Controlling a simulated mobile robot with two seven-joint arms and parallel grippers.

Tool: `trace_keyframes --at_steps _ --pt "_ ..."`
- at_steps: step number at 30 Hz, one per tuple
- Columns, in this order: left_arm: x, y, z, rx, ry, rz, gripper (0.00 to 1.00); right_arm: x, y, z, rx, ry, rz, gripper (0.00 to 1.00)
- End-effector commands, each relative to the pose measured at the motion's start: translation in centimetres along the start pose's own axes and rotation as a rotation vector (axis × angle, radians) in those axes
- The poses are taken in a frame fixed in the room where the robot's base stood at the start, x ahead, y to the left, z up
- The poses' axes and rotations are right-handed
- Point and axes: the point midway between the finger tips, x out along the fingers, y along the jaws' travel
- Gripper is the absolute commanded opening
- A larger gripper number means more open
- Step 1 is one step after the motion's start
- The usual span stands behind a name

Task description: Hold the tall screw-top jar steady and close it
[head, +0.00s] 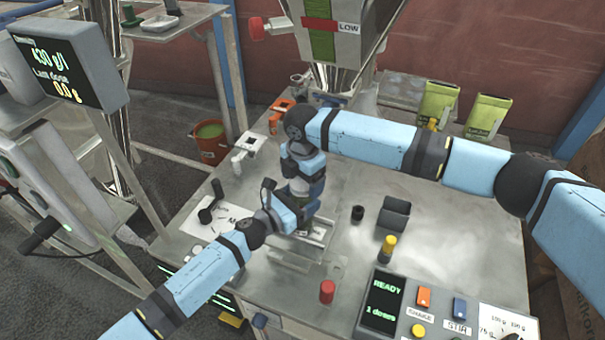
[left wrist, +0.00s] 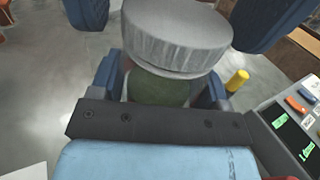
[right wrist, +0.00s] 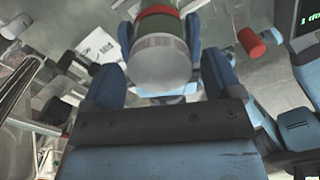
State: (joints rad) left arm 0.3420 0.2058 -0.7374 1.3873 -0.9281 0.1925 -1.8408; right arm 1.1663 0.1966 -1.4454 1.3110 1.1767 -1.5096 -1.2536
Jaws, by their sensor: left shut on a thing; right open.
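The tall jar has a green body (left wrist: 158,88) and a wide grey ribbed lid (left wrist: 178,38) on top. My left gripper (left wrist: 158,92) is shut on the body just below the lid. In the right wrist view the lid (right wrist: 160,62) faces the camera, with the green body (right wrist: 158,25) and a red band beyond it. My right gripper (right wrist: 162,72) is open, its fingers on either side of the lid with gaps. In the head view the arms mostly hide the jar. I cannot tell how tightly the lid sits.
On the table stand a red cylinder (head: 327,291), a yellow-topped post (head: 388,247), a small black cup (head: 357,213) and a dark open bin (head: 395,215). A control panel (head: 384,302) reads READY at the front right. The filler machine (head: 330,40) rises behind my arms.

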Motion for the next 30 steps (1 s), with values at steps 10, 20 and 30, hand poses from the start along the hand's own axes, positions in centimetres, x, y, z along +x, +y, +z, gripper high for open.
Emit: trace_keyframes --at_steps 10,20,30 --pt "0.00 -0.03 0.00 -0.001 0.000 0.000 0.04 -0.01 0.00 -0.01 0.000 0.000 0.000 0.41" --pt "0.00 -0.01 -0.01 -0.001 0.000 0.000 0.04 0.11 -0.02 -0.12 0.132 0.003 0.000 0.35" --pt "0.00 0.00 0.00 -0.001 0.000 0.000 0.04 0.02 -0.03 -0.05 0.438 0.000 0.000 0.34"
